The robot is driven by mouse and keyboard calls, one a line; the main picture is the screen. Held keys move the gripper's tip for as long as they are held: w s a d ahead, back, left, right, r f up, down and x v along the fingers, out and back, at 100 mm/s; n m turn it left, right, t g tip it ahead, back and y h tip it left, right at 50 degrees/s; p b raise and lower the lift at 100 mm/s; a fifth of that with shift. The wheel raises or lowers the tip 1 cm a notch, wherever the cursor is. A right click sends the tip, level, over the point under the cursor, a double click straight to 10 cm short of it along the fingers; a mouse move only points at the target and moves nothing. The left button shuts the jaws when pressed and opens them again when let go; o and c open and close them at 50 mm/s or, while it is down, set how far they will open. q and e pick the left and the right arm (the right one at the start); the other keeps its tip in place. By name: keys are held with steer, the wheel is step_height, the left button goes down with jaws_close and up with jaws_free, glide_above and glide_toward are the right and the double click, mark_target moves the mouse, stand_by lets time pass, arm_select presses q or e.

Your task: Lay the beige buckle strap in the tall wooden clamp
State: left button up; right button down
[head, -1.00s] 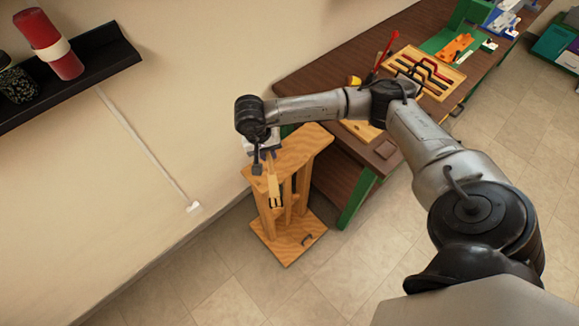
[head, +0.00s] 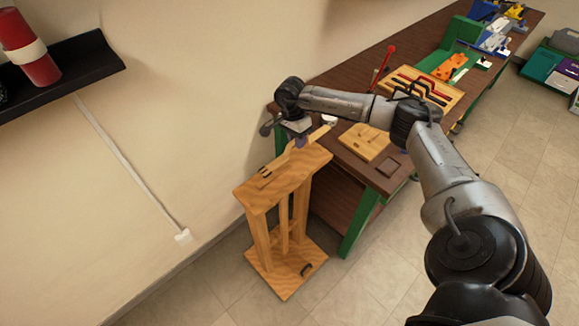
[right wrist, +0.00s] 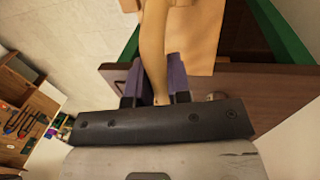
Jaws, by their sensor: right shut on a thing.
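The tall wooden clamp (head: 306,172) stands on the floor at the table's near left end, with a flat top, upright posts and a square base. My right gripper (head: 300,142) is above the far part of its top, shut on the beige buckle strap (head: 283,159). The strap slants over the top, its dark buckle end toward the near left; whether it touches the wood I cannot tell. In the right wrist view the strap (right wrist: 153,45) runs up from between the purple fingers (right wrist: 155,85), with the clamp's wood (right wrist: 197,40) behind it. My left gripper is not in view.
The brown workbench (head: 345,85) with green legs stands right of the clamp. On it lie a wooden board (head: 364,142), a tool tray (head: 425,88) and other fittings. The wall with a black shelf (head: 80,68) is at left. The floor in front is clear.

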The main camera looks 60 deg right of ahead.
steer(key=a+f, duration=0.1)
steer(key=a, duration=0.1)
steer(key=a+f, duration=0.1)
steer(key=a+f+p, duration=0.1)
steer(key=a, duration=0.1)
steer(key=shift+s+a+f, duration=0.15)
steer(key=shift+a, duration=0.15)
steer(key=shift+f, duration=0.45)
step_height(320, 180, down, 3)
steer(key=shift+r+p, duration=0.1)
steer(key=shift+p, duration=0.45)
steer(key=shift+f, duration=0.25)
steer(key=c, duration=1.1)
jaws_free()
steer(key=shift+o, duration=0.2)
